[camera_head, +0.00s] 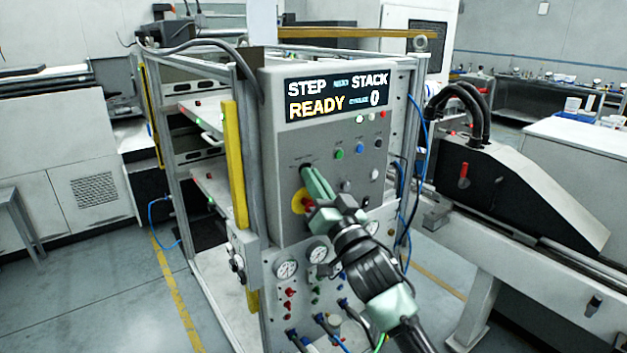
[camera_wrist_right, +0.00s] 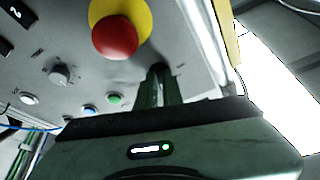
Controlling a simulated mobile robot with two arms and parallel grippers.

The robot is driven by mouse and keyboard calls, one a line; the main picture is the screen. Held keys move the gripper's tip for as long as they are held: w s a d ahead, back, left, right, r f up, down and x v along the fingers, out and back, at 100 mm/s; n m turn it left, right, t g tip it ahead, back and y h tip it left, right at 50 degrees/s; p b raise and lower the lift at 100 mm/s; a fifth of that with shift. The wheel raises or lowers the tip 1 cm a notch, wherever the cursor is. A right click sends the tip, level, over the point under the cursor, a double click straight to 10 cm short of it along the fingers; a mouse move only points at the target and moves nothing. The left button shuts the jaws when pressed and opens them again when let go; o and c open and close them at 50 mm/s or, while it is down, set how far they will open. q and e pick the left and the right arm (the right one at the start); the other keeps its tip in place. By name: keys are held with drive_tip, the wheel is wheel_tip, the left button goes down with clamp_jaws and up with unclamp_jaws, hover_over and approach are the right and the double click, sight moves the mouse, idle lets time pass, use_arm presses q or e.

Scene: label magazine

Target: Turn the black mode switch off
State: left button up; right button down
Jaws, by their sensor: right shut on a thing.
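The control box (camera_head: 280,130) carries a display (camera_head: 337,98) reading STEP, STACK, READY and 0. My right gripper (camera_head: 307,170) reaches its green fingers to the left part of the box front, just above the yellow emergency-stop plate (camera_head: 297,201). In the right wrist view, my right gripper (camera_wrist_right: 160,80) has its two fingers close together around a small dark part at the panel, which appears to be the black mode switch (camera_wrist_right: 159,68). The fingers hide most of the switch, so its position cannot be read. My left gripper is not in view.
The red emergency-stop button (camera_wrist_right: 115,37) is close beside my fingers. A green button (camera_head: 339,154), a blue button (camera_head: 360,149) and a grey knob (camera_wrist_right: 60,75) are on the same panel. Gauges (camera_head: 286,269) and hoses sit below. A yellow post (camera_head: 233,165) stands left.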

drive_tip(key=shift+d+n, duration=0.1)
drive_tip(key=shift+n, duration=0.3)
drive_tip(key=n+y, duration=0.1)
drive_tip(key=n, duration=0.1)
drive_tip(key=n+g+y, duration=0.1)
drive_tip(key=n, duration=0.1)
drive_tip(key=shift+w+d+y, duration=0.15)
drive_tip(key=shift+y, duration=0.15)
drive_tip(key=n+g+y, duration=0.1)
drive_tip(key=n, duration=0.3)
drive_tip(key=n+g+y+p, duration=0.1)
drive_tip(key=n, duration=0.2)
drive_tip(key=shift+w+d+r+g+y, duration=0.1)
drive_tip(key=shift+d+g+y, duration=0.05)
drive_tip(key=shift+g+y, duration=0.15)
drive_tip(key=n+g+p, duration=0.1)
drive_tip(key=n, duration=0.2)
drive_tip(key=n+g+y+p, duration=0.1)
drive_tip(key=n+g, duration=0.1)
drive_tip(key=n, duration=0.2)
drive_tip(key=shift+w+d+r, duration=0.15)
drive_tip(key=shift+d+r, duration=0.05)
drive_tip(key=n+g+p, duration=0.2)
drive_tip(key=n, duration=0.3)
drive_tip(key=shift+n+g+p, duration=0.3)
drive_tip(key=shift+n, duration=0.1)
drive_tip(key=c, duration=1.6)
unclamp_jaws()
drive_tip(key=shift+o, duration=0.2)
